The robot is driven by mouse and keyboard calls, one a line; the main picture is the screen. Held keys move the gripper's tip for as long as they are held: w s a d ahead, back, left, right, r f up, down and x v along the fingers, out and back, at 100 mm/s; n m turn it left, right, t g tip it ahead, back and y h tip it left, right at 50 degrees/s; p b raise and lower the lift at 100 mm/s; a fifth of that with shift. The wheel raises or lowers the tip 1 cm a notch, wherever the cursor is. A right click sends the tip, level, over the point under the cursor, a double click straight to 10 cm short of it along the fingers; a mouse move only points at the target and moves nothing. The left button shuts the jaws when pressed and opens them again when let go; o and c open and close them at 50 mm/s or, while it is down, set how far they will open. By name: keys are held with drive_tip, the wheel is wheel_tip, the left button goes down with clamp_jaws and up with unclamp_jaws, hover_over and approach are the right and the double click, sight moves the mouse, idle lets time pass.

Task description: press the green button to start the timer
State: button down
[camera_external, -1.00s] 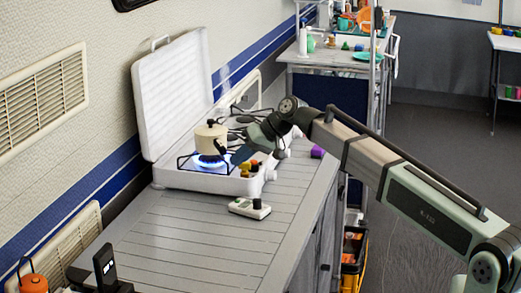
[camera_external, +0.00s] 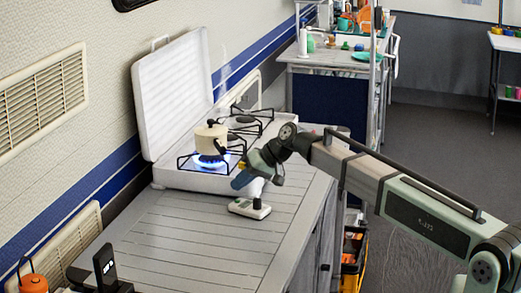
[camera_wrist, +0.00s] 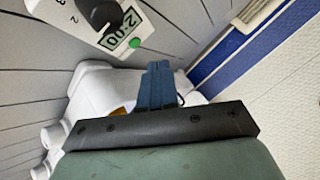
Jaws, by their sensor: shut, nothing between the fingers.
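The timer (camera_external: 246,209) is a white device with a black knob, lying on the grey slatted counter in front of the stove. In the wrist view the timer (camera_wrist: 97,38) shows at the top, with a display reading 2:00 and a round green button (camera_wrist: 134,43) at its edge. My gripper (camera_external: 237,184) has its blue fingers just above the timer's stove side. In the wrist view the fingers of my gripper (camera_wrist: 158,66) are together and empty, below and right of the green button in the picture. They look apart from the button; the exact height gap cannot be told.
A white stove (camera_external: 172,178) with its lid raised stands close behind the timer. A cream pot (camera_external: 209,138) sits over a lit blue flame. A black device (camera_external: 104,264) and an orange item (camera_external: 33,283) stand at the near left. The counter's near part is clear.

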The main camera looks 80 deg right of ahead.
drive_tip(key=shift+f, duration=0.7)
drive_tip(key=shift+f, duration=0.15)
idle(1.6)
drive_tip(key=shift+f, duration=0.3)
drive_tip(key=shift+f, duration=0.3)
idle(0.7)
drive_tip(key=shift+r, duration=0.75)
idle(0.3)
drive_tip(key=shift+r, duration=2.5)
